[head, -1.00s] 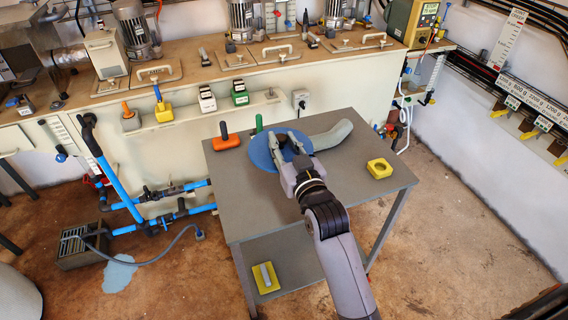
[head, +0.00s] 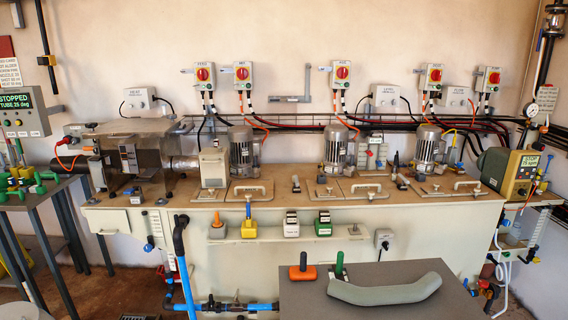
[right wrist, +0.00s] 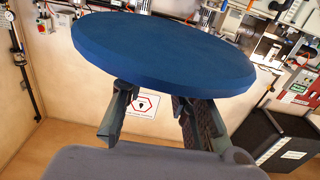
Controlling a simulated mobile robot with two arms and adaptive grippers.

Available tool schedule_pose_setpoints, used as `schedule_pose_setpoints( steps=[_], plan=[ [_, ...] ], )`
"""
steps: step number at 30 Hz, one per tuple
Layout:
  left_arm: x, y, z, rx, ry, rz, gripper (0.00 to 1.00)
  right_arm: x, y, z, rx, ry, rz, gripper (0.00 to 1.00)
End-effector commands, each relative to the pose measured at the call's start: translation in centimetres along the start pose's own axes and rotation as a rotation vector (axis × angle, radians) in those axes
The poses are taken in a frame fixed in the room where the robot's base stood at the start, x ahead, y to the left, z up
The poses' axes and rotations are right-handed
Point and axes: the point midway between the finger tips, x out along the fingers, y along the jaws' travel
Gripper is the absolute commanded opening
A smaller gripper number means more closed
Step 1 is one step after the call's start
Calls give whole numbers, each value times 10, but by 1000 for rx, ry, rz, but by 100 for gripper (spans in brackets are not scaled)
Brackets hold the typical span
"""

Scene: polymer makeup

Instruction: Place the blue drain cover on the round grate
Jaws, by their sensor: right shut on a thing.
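The blue drain cover (right wrist: 165,52) is a large flat blue disc. It fills the upper part of the right wrist view. My right gripper (right wrist: 152,98) is shut on it, with the fingertips at its near underside. The cover is held clear of any surface that I can see. The head view shows neither the cover nor my grippers. I cannot make out the round grate in either view. My left gripper is not in view.
A grey table (head: 390,302) stands at the front, with an orange-based tool (head: 303,272) and a grey curved piece (head: 385,289) on it. Behind is a long bench (head: 330,200) with motors and lids. A dark cabinet (right wrist: 275,135) stands at right in the wrist view.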

Motion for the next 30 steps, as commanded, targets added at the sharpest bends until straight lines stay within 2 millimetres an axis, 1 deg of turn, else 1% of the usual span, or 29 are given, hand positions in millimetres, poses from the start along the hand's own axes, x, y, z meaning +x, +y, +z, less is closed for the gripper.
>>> schedule_pose_setpoints(
  steps=[1,3,6,9,13,22,25,30],
  plan=[
    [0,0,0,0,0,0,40,-14,1,2,0,-5,3,0],
    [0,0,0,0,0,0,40,-29,2,2,0,-3,6,0],
    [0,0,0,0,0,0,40,-44,3,1,0,-1,10,0],
    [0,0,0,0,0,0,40,-52,3,0,-1,2,12,0],
    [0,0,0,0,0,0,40,-55,4,-1,-2,3,13,0],
    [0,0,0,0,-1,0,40,-55,4,0,-1,3,13,0],
    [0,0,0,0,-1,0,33,-55,4,0,-1,3,13,0],
    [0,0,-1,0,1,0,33,-55,3,0,-1,3,13,0]
  ],
)
